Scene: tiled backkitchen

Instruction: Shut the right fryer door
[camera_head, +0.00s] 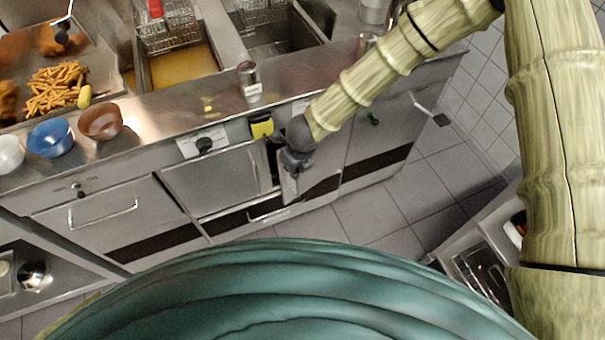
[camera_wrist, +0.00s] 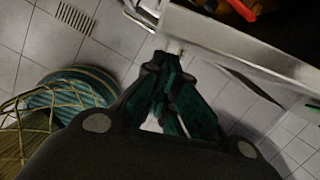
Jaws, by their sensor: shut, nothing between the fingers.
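The right fryer door (camera_head: 290,188) stands ajar below the counter, seen nearly edge-on, with a dark opening showing at its left. My gripper (camera_head: 291,165) is at the top of this door and hides part of it. In the wrist view my gripper (camera_wrist: 172,58) is shut and empty, its fingertips at the near end of a pale metal panel (camera_wrist: 235,42), which looks like this door. I cannot tell whether they touch. The left fryer door (camera_head: 212,180) looks shut.
The steel counter (camera_head: 165,112) above holds a metal shaker (camera_head: 249,80), bowls and fries near the fryer vats. Another cabinet front with a bar handle (camera_head: 103,214) is at left. Tiled floor (camera_head: 400,205) is free at right. A low unit (camera_head: 485,260) stands at lower right.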

